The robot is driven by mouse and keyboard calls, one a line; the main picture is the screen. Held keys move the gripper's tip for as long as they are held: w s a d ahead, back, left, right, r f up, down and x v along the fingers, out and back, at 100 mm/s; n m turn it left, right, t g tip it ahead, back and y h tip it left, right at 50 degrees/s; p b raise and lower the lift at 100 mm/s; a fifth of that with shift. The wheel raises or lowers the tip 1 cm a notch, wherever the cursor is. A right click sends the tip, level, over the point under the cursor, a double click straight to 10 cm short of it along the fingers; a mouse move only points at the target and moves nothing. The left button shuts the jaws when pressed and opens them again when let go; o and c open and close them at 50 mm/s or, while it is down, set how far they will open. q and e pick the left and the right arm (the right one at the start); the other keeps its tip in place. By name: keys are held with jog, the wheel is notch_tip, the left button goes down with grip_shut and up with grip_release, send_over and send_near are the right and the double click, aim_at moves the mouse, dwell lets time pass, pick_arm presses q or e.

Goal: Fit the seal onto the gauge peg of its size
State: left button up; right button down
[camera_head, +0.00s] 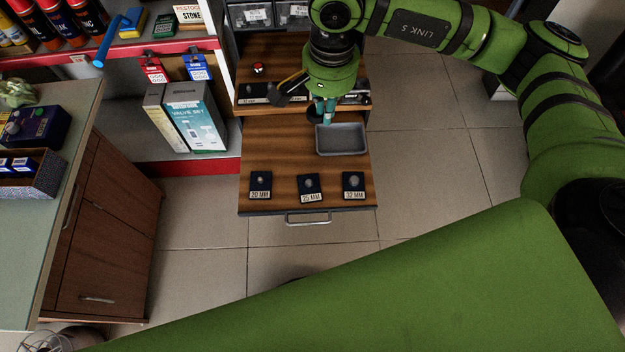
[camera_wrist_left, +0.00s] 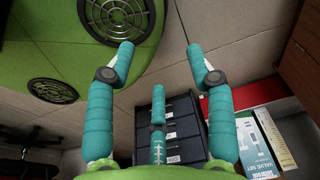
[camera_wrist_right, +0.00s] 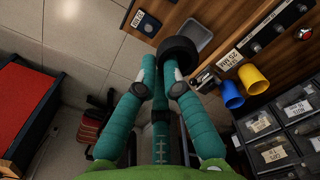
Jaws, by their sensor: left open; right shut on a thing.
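My right gripper (camera_head: 326,112) is shut on the black ring seal (camera_head: 313,115), above the pulled-out wooden drawer, beside the grey tray. The seal also shows at its fingertips in the right wrist view (camera_wrist_right: 178,47). Three dark gauge blocks with small pegs stand along the drawer's front: 20 MM (camera_head: 260,184), 25 MM (camera_head: 309,186) and 32 MM (camera_head: 353,184). The seal is apart from these three. My left gripper (camera_wrist_left: 160,52) is open and empty in the left wrist view, away from the drawer; the head view does not show it.
The grey tray (camera_head: 342,139) lies in the drawer and looks empty. More labelled dark blocks sit on the wooden surface behind (camera_head: 252,94), partly hidden by my right arm. A valve set box (camera_head: 195,118) stands left. A counter (camera_head: 62,150) stands further left. Floor is clear right.

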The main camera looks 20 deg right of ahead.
pick_arm(q)
jog(key=w+f+t+b, duration=0.1)
jog(key=w+f+b, duration=0.4)
jog(key=f+b, duration=0.7)
pick_arm(e)
jog(key=a+f+m, duration=0.1)
jog(key=f+m, duration=0.3)
jog(key=f, duration=0.4)
jog(key=w+a+f+m, duration=0.1)
jog(key=f+m, duration=0.3)
jog(key=f, duration=0.5)
jog(key=a+f+m, duration=0.1)
jog(key=f+m, duration=0.3)
jog(key=f, duration=0.4)
jog(key=shift+w+a+f+m+p, duration=0.15)
jog(key=shift+w+f+m+p, duration=0.15)
jog(key=shift+f+m+p, duration=0.1)
jog(key=shift+f, duration=0.15)
notch_tip(320, 180, down, 5)
jog(key=b, duration=0.3)
pick_arm(q)
jog(key=w+d+f+t, duration=0.1)
jog(key=w+t, duration=0.1)
jog(key=w, duration=0.6)
jog(key=shift+w+f+b, duration=0.35)
jog(key=shift+f+b, duration=0.05)
pick_arm(e)
jog(key=shift+s+f, duration=0.1)
jog(key=shift+f, duration=0.1)
